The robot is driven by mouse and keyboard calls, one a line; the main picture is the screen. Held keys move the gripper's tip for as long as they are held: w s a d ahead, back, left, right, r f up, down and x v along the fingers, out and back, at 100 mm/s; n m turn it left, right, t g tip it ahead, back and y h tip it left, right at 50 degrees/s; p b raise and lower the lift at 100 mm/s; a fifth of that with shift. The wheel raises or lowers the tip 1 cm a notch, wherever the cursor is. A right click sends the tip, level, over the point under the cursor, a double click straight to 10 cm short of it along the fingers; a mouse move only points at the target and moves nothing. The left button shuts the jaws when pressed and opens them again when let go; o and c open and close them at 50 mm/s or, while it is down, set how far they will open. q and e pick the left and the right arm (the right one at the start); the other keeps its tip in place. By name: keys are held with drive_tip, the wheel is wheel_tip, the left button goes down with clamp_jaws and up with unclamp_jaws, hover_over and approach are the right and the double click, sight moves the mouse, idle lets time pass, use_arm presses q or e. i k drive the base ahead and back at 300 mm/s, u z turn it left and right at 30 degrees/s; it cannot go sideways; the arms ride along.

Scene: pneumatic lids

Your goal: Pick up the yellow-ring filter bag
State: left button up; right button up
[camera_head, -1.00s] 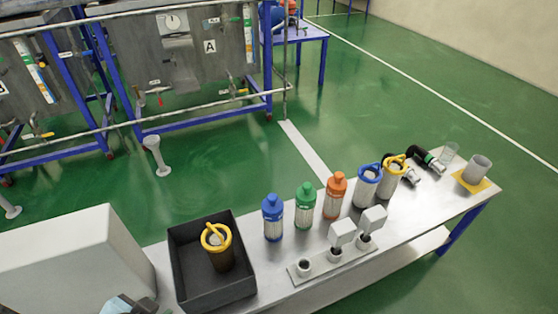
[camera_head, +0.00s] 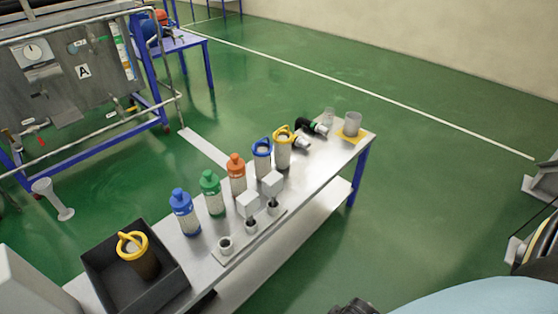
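A filter bag with a yellow ring (camera_head: 283,149) and a pale body stands upright on the steel table, right beside a blue-ring one. A second yellow-ring bag (camera_head: 138,256), with a dark brown body, stands in the black bin at the near left end of the table. A dark part at the bottom edge, right of centre, looks like the tip of my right gripper (camera_head: 352,307). It is cut off by the frame, and I cannot see its fingers clearly. It is apart from both bags. My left gripper is not in view.
The steel table (camera_head: 318,178) also holds the black bin (camera_head: 173,283), blue (camera_head: 184,213), green (camera_head: 211,194) and orange (camera_head: 237,176) bottles, a blue-ring bag (camera_head: 261,155), a socket plate (camera_head: 228,255) and a grey cup (camera_head: 352,124). Green floor is open to the right.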

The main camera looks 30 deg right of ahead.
sight(282, 138)
drive_tip(key=k, duration=0.15)
drive_tip(key=z, duration=2.35)
drive_tip(key=i, duration=1.95)
drive_tip(key=u, duration=2.85)
drive_tip(key=i, duration=0.5)
drive_tip(key=u, duration=0.05)
